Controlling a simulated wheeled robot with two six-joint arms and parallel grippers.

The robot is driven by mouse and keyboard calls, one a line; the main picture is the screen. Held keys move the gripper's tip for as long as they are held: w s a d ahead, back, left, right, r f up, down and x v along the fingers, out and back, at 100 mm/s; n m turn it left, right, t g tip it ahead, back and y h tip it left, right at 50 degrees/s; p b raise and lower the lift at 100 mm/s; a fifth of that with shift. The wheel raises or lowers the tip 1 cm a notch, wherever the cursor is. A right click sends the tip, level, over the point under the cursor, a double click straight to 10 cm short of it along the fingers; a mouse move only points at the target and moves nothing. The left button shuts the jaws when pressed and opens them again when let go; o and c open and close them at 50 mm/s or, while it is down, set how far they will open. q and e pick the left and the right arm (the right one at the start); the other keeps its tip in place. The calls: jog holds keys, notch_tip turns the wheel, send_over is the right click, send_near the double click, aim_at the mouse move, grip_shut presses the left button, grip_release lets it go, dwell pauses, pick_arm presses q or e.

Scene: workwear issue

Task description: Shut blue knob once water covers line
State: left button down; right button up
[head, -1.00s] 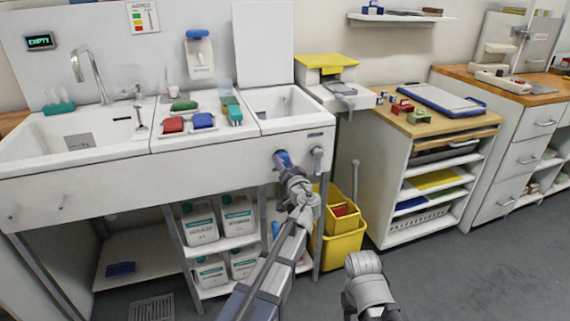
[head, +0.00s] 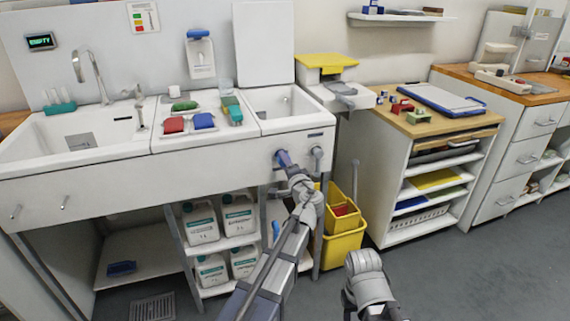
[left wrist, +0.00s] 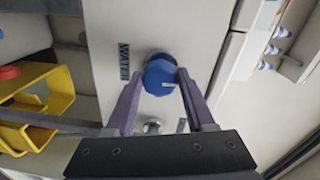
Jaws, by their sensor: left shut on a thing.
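The blue knob (left wrist: 160,76) is on the white front panel beside the word WATER in the left wrist view. My left gripper (left wrist: 161,73) is shut on it, one purple finger on each side. In the head view my left gripper (head: 285,160) reaches the panel below the small right basin (head: 262,127) and hides most of the knob. I cannot make out water or a line in that basin. The display (head: 41,41) at upper left reads EMPTY. My right gripper does not show; only a grey part of that arm is at the lower middle.
A grey knob (head: 317,153) is close to the right of my left gripper. A yellow bucket (head: 343,245) stands below right. White jugs (head: 201,225) stand on shelves under the sink. A wooden-topped shelf unit (head: 440,122) is to the right, with clear floor in front.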

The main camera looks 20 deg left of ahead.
pick_arm(q)
jog(key=shift+m, duration=0.4)
jog(key=shift+c, duration=1.3)
grip_release()
jog(key=shift+s, duration=0.1)
jog(key=v, duration=0.7)
jog(key=shift+s+d, duration=0.2)
jog(key=shift+d, duration=0.1)
